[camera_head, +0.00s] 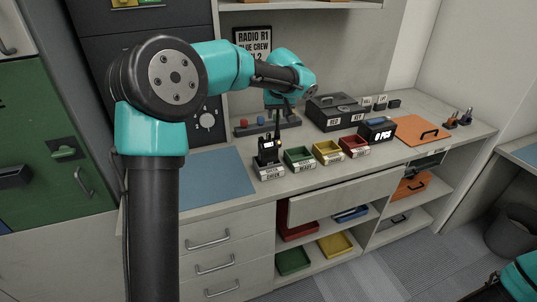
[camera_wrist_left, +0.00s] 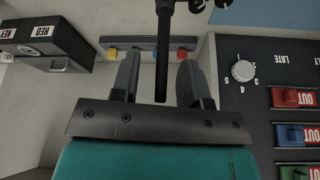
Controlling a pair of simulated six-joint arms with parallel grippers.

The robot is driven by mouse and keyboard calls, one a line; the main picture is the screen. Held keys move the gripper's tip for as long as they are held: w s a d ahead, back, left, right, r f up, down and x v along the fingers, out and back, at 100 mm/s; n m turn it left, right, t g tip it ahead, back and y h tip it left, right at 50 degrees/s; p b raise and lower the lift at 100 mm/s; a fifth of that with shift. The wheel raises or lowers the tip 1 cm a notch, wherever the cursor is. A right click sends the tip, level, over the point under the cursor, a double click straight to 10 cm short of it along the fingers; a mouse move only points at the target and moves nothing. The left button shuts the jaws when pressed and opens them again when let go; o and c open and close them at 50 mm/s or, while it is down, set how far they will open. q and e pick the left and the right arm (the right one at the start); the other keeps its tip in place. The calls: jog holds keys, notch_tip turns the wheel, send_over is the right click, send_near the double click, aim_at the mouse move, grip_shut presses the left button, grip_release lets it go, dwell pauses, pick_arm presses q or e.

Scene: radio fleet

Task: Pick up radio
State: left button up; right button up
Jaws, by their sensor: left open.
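In the left wrist view the black antenna (camera_wrist_left: 162,50) runs between the two spread fingers of the left gripper (camera_wrist_left: 158,65), with a gap on each side. The radio's top knobs show at the upper edge; its body is out of that view. Of my right arm only a teal part shows at the lower right; its gripper is out of view.
Right of the radio stand green (camera_head: 299,158), yellow (camera_head: 328,152) and red (camera_head: 354,147) bins. A blue mat (camera_head: 218,175) lies clear to the left.

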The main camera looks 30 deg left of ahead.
pick_arm(q)
jog(key=shift+f, duration=0.1)
dwell(0.4)
grip_shut()
dwell(1.3)
